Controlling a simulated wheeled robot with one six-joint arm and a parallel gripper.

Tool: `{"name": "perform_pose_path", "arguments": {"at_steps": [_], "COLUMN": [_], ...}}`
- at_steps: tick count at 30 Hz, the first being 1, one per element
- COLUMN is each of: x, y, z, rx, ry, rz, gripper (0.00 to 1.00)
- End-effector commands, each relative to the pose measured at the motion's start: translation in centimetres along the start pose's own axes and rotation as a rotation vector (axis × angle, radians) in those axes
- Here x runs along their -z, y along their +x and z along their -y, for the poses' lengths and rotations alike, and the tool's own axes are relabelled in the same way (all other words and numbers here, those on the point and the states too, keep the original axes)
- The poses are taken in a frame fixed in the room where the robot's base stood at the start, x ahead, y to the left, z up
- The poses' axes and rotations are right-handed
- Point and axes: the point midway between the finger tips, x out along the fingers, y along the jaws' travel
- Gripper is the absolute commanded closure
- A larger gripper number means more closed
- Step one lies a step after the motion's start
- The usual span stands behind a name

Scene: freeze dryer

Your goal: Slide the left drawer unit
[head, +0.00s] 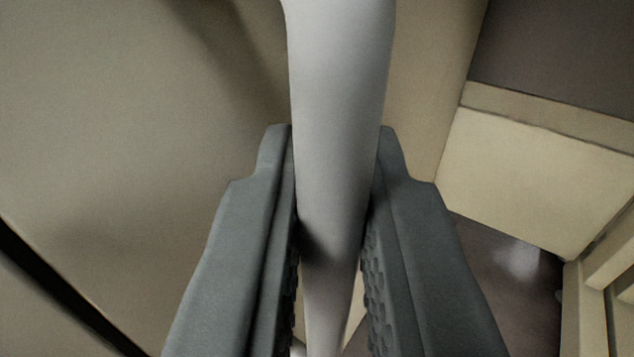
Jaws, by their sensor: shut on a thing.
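A smooth light-grey bar, which looks like a handle (342,90), runs from the top edge down through the middle of the head view. My gripper (335,185) has one dark grey finger on each side of the bar and is shut on it. A broad beige panel (130,130) lies behind the bar and fills the left side; it may be the drawer unit's front. Where the bar joins the panel is hidden or out of view.
A dark gap (60,290) crosses the lower left. At the right are a paler beige block (540,175) with a ledge, a dark grey surface (560,50) above it, and a dark brown floor-like area (500,280) below. Beige frame edges (600,290) stand at the lower right.

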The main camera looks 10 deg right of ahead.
Motion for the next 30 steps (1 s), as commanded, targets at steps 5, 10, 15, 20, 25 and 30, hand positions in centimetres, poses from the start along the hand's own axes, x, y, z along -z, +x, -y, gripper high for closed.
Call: {"name": "perform_pose_path", "arguments": {"at_steps": [5,10,15,20,25,30], "x": [0.1,0.1,0.1,0.1,0.0,0.0], "y": [1.5,1.6,1.6,1.6,1.6,1.1], "z": [-1.4,-1.5,-1.5,-1.5,-1.4,-1.4], "rx": [-0.004,-0.005,-0.005,-0.005,-0.004,-0.004], "ry": [0.0,0.001,0.001,0.001,0.001,0.0], "rz": [-0.002,-0.001,-0.001,0.0,0.0,0.001], "gripper": [1.0,1.0,0.86,0.83,0.83,0.83]}}
